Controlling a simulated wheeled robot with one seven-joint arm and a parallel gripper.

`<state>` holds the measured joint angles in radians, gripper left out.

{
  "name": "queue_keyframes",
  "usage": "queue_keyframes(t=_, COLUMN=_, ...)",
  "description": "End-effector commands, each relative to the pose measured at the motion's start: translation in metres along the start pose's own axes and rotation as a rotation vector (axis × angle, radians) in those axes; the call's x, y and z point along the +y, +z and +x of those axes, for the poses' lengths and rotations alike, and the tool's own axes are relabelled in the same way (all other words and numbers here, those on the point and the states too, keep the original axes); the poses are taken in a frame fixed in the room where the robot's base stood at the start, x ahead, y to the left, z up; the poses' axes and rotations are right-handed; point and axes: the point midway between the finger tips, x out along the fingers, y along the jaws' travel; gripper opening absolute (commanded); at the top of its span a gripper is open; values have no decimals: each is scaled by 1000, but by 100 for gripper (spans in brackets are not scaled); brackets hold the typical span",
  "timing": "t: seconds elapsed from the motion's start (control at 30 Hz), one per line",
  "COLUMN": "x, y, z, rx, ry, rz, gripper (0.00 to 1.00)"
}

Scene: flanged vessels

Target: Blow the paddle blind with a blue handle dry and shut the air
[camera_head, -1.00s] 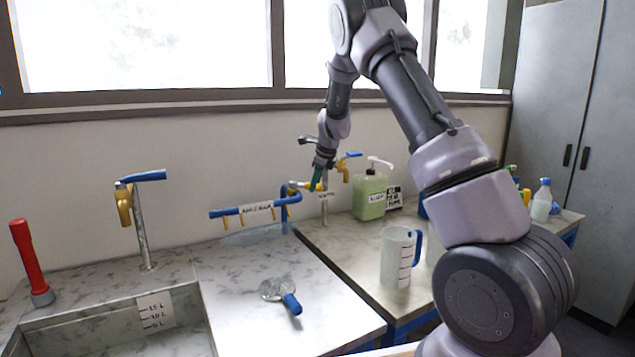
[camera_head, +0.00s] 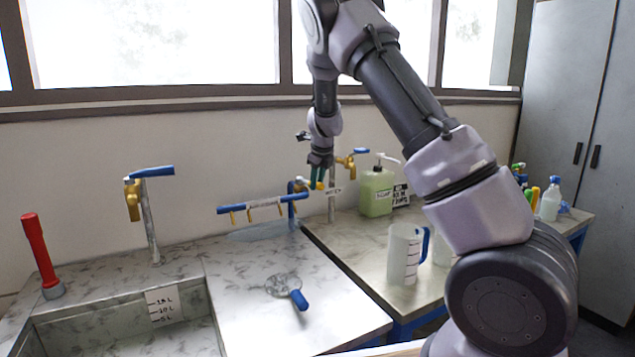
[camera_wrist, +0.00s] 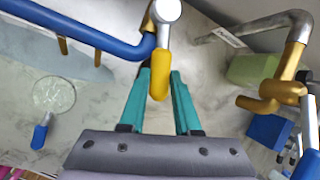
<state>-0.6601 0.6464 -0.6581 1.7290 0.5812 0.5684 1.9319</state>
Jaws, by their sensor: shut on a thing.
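The paddle blind, a round speckled, glossy disc (camera_head: 283,285) with a blue handle (camera_head: 299,299), lies on the marble worktop. In the wrist view its disc (camera_wrist: 53,95) and blue handle (camera_wrist: 40,132) are at the left. I cannot tell whether drops are on it. A blue air rail (camera_head: 263,204) with several yellow nozzles stands behind it at the wall. A yellow lever (camera_wrist: 160,75) on a grey round valve end joins the rail's right end. My gripper (camera_head: 317,183) is shut on this lever, its teal fingers (camera_wrist: 158,85) on either side.
A blue-handled tap (camera_head: 150,205) and red torch-like tool (camera_head: 41,255) stand at the sink (camera_head: 120,330). A second tap (camera_head: 345,162), green soap bottle (camera_head: 376,192) and clear jug (camera_head: 405,255) stand to the right. The worktop around the blind is clear.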

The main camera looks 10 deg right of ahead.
Motion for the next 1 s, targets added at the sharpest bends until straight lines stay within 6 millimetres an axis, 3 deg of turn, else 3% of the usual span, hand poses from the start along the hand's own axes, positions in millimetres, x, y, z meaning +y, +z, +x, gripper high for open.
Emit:
queue_keyframes(t=0.1, x=-1, y=1, z=-1, rx=-2, ry=-2, rz=0, gripper=0)
queue_keyframes(t=0.13, x=-1, y=1, z=-1, rx=-2, ry=-2, rz=0, gripper=39)
queue_keyframes(t=0.2, x=-1, y=1, z=0, rx=-2, ry=-1, rz=0, gripper=62)
queue_keyframes(t=0.5, x=0, y=0, z=-1, rx=-1, ry=0, rz=-1, gripper=62)
queue_keyframes(t=0.63, x=1, y=1, z=-10, rx=-2, ry=0, rz=-3, gripper=62)
queue_keyframes(t=1.0, x=1, y=1, z=-81, rx=-4, ry=1, rz=-2, gripper=62)
